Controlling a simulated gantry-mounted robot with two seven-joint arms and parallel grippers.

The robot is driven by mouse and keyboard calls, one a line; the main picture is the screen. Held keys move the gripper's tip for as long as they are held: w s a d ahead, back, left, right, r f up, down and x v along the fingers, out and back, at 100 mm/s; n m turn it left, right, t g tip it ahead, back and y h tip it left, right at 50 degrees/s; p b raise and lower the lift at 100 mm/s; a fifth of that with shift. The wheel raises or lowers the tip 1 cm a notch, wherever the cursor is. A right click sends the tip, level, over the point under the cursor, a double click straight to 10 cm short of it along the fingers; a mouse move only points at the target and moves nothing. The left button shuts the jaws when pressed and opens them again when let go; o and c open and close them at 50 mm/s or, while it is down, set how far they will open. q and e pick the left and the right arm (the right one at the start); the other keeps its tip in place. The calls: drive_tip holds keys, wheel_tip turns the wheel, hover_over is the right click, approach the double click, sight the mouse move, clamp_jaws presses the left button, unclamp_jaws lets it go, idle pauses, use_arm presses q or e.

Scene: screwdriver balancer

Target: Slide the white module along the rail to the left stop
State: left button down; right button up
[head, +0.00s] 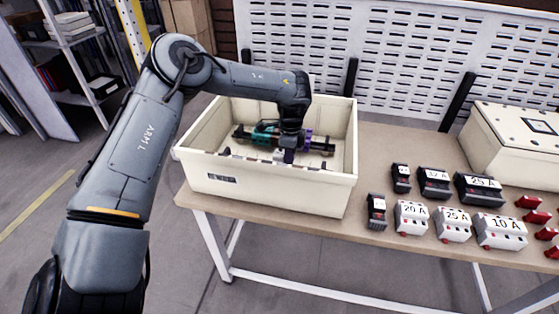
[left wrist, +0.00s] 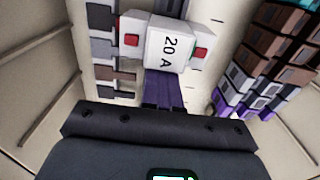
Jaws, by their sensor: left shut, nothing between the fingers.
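The white module (left wrist: 158,45), marked 20 A with red parts at both ends, sits inside the cream enclosure (head: 265,190). In the head view it is mostly hidden by my left gripper (head: 288,154). My left gripper points down into the enclosure. In the left wrist view its shut fingers (left wrist: 164,82) are right at the module's near side, with nothing between them; I cannot tell whether they touch it. The rail under the module and the left stop cannot be made out clearly. My right gripper is not in view.
A row of coloured terminal blocks (left wrist: 262,60) runs beside the module inside the enclosure. The enclosure walls rise around my gripper. On the table (head: 385,145) to the right stand several white and dark modules, red parts and a closed box (head: 510,145).

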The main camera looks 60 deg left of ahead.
use_arm(q)
drive_tip(key=shift+s+a, duration=0.2)
drive_tip(key=shift+s, duration=0.05)
idle(0.5)
drive_tip(key=shift+s+a, duration=0.1)
drive_tip(key=shift+s+a+p, duration=1)
drive_tip(key=shift+s+a, duration=0.7)
drive_tip(key=shift+s, duration=0.3)
drive_tip(key=shift+s+a+p, duration=0.8)
drive_tip(key=shift+s+a, duration=0.4)
drive_tip(key=shift+s, duration=0.2)
drive_tip(key=shift+s+a+p, duration=0.8)
drive_tip(key=shift+s+a, duration=0.4)
drive_tip(key=shift+s, duration=0.15)
drive_tip(key=shift+s+a, duration=0.55)
drive_tip(key=shift+s, duration=0.1)
idle(1.0)
idle(0.8)
